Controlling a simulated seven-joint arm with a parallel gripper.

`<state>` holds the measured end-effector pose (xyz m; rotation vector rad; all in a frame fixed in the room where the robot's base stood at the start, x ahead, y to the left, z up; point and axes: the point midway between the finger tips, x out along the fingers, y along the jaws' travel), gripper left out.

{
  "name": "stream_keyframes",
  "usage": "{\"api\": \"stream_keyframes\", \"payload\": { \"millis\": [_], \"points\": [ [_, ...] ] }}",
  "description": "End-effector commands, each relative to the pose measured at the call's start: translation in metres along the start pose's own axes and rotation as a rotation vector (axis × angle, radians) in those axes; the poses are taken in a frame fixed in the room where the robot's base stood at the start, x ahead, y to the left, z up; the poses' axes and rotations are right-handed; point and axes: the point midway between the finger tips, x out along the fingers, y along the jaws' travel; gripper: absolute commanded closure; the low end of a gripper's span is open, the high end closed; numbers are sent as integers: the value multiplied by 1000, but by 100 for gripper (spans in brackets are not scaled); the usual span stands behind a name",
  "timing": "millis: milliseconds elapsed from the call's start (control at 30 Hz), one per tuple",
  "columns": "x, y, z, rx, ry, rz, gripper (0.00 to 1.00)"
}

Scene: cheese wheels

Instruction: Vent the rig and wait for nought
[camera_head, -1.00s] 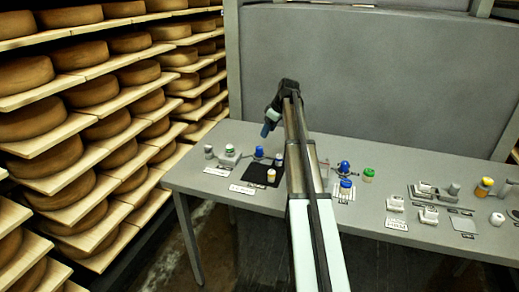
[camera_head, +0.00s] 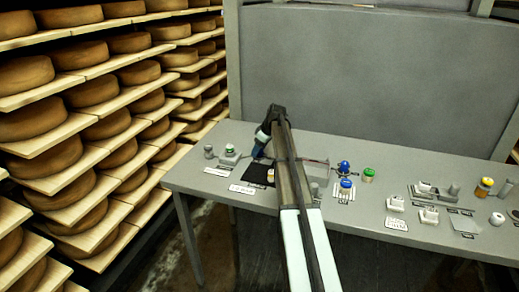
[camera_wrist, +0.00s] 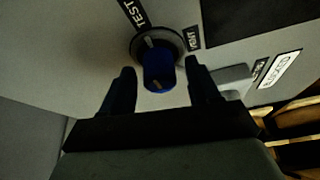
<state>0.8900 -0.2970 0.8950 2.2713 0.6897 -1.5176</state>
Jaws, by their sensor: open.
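A blue knob (camera_wrist: 158,72) on a round grey collar shows in the wrist view, with a label reading TEST (camera_wrist: 139,12) at its upper left and one reading VENT (camera_wrist: 194,37) at its right. A pale mark shows on the knob; which label it points to I cannot tell. My gripper (camera_wrist: 159,68) is open, with one finger on each side of the knob; whether they touch it I cannot tell. In the head view my gripper (camera_head: 258,152) is low over the left part of the table, at the black mat (camera_head: 256,173), and hides the knob. I can read no gauge.
On the grey table (camera_head: 300,140), a white unit with a green top (camera_head: 230,150) stands left of my gripper. Blue-topped (camera_head: 346,185) and green-topped (camera_head: 368,174) parts stand to the right, with several white units beyond. Shelves of cheese wheels (camera_head: 92,122) line the left.

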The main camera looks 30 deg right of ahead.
Motion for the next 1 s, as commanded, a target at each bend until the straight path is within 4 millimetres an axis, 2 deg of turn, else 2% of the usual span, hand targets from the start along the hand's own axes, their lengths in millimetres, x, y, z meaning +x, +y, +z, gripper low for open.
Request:
{"api": "stream_keyframes", "payload": {
  "millis": [167, 767, 1000],
  "points": [
    [0, 0, 0, 0, 0, 0, 39],
    [0, 0, 0, 0, 0, 0, 95],
    [0, 0, 0, 20, 0, 9, 95]
  ]
}}
